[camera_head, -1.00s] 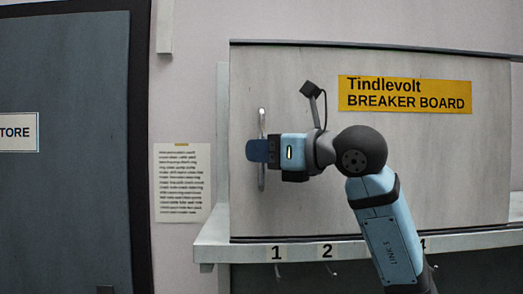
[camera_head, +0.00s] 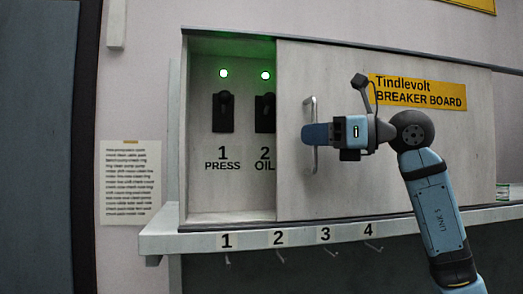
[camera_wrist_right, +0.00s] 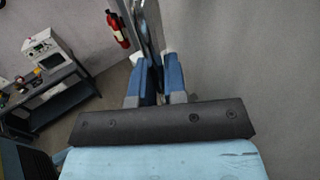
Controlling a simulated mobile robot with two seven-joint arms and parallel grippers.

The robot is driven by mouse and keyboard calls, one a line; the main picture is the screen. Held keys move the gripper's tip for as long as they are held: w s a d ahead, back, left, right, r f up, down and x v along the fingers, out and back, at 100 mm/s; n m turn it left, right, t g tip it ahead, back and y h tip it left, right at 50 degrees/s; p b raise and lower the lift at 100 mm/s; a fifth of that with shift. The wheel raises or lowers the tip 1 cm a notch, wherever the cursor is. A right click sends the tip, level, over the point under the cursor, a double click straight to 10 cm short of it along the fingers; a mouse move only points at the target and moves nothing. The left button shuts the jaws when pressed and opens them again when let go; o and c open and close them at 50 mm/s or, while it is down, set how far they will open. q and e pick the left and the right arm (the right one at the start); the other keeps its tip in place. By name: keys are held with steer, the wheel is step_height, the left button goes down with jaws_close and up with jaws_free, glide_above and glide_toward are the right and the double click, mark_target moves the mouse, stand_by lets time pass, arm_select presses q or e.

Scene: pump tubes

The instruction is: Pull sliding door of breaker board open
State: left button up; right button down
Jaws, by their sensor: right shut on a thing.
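The sliding door (camera_head: 345,190) of the breaker board is a grey panel with a yellow "Tindlevolt BREAKER BOARD" label (camera_head: 418,92). It stands partly open, with its left edge right of the second breaker. Its upright metal handle (camera_head: 309,105) is near that edge. My right gripper (camera_head: 316,134) is shut on the handle; in the right wrist view its blue fingers (camera_wrist_right: 160,80) close around the metal bar (camera_wrist_right: 148,28). The opening shows breaker 1 PRESS (camera_head: 223,113) and breaker 2 OIL (camera_head: 265,113), partly cut off by the door, each under a green light. My left gripper is not in view.
A white ledge (camera_head: 200,240) numbered 1 to 4 with hooks below runs under the board. A paper notice (camera_head: 131,180) hangs left on the wall. The right wrist view shows a fire extinguisher (camera_wrist_right: 118,30) and a bench (camera_wrist_right: 50,90).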

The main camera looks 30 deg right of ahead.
mark_target(442, 138)
arm_select(q)
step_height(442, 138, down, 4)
steer(key=b, duration=0.4)
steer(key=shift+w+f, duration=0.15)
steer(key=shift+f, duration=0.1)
arm_select(e)
steer(key=s+d, duration=0.3)
steer(key=d, duration=0.7)
steer(key=s+d, duration=0.2)
steer(key=d, duration=0.8)
steer(key=s+d, duration=0.3)
steer(key=d, duration=0.6)
steer(key=shift+s+d, duration=0.3)
steer(key=shift+d, duration=0.1)
steer(key=c, duration=1.2)
jaws_free()
arm_select(q)
steer(key=shift+b, duration=0.3)
arm_select(e)
steer(key=shift+s+d, duration=0.1)
arm_select(q)
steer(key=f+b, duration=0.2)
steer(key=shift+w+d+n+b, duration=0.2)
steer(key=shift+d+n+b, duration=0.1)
steer(key=shift+b, duration=0.1)
arm_select(e)
steer(key=v, duration=1.3)
steer(key=shift+s+d, duration=0.2)
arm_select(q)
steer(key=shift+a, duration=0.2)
